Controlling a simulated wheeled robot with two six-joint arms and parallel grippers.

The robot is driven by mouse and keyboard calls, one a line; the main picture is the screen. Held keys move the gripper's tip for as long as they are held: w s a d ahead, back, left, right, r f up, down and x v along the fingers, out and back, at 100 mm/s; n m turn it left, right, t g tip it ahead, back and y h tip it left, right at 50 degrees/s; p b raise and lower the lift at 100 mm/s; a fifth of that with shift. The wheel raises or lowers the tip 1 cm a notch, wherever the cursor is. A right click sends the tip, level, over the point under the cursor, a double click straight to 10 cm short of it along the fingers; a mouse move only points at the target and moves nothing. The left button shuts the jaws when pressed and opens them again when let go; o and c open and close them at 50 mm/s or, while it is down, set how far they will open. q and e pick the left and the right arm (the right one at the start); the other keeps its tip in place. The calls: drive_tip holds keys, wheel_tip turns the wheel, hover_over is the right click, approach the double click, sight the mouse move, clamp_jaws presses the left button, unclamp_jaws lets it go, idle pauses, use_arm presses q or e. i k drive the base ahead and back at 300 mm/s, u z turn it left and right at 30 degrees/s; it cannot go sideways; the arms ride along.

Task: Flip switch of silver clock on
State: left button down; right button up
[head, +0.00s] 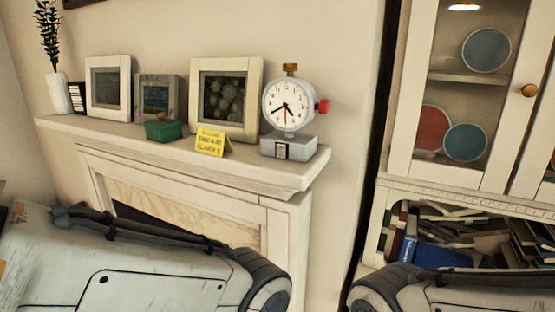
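The silver clock (289,104) stands upright at the right end of the mantel shelf. It has a round white dial, a brass knob (290,69) on top and a red knob (323,106) on its right side. Its grey base (275,147) carries a small dark-framed switch (281,151) with a light part on the front; I cannot tell its setting. Both my arms cross the bottom of the head view, below and apart from the clock. Neither gripper's fingers show.
On the mantel shelf (240,170) left of the clock are a yellow sign (211,141), a green box (163,130), picture frames (226,100) and a vase (58,94). A glass-door cabinet (408,110) stands to the right, with books (440,257) below. Space above the clock is clear.

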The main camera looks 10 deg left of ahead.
sight(281, 148)
drive_tip(key=k, duration=0.2)
drive_tip(key=u, duration=0.8)
drive_tip(key=i, duration=0.8)
drive_tip(key=z, duration=0.8)
